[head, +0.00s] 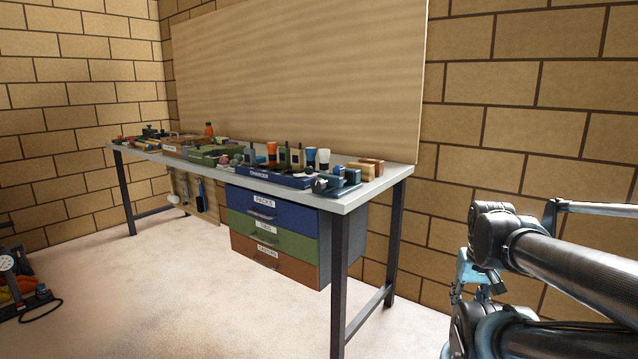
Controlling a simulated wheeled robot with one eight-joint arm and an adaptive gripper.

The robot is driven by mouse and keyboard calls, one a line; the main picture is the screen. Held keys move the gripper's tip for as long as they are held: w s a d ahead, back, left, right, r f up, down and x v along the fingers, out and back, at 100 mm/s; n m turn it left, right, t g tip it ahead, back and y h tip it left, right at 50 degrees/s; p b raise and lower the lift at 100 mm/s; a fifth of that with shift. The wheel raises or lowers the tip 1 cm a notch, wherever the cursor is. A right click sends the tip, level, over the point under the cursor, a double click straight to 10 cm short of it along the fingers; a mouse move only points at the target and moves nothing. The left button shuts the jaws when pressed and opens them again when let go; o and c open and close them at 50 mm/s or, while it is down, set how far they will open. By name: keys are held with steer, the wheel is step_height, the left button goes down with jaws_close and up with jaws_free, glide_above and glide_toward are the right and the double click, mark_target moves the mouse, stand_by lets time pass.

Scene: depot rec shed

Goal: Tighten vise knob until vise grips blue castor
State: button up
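A small blue-grey device that looks like the vise (335,184) sits at the near right corner of the workbench top (365,194). Rounded grey parts show on its left side. At this distance I cannot make out its knob, whether its jaws are open, or a blue castor in them. My arm comes in from the right edge, well to the right of the bench and in front of the brick wall.
The bench top is crowded: a blue tray (282,179), several bottles, a green case (212,155) and wooden blocks (368,168). Labelled drawers (265,228) hang underneath. Dark equipment (18,285) with a cable lies on the floor at left. The floor before the bench is clear.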

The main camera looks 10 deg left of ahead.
steer(key=shift+a+r, duration=0.15)
steer(key=shift+r, duration=0.4)
steer(key=shift+a+r, duration=0.15)
steer(key=shift+r, duration=0.4)
steer(key=w+a+r+n, duration=0.35)
steer(key=w+r, duration=0.25)
steer(key=r, duration=0.2)
step_height(320, 180, up, 25)
steer(key=n+y, duration=0.4)
steer(key=n, duration=0.6)
glide_above(318, 180)
steer(key=d, duration=0.6)
steer(key=x, duration=0.5)
steer(key=s+x, duration=0.1)
steer(key=x, duration=1.1)
steer(key=shift+s+a+f, duration=0.2)
steer(key=shift+s+a, duration=0.1)
steer(key=c, duration=1)
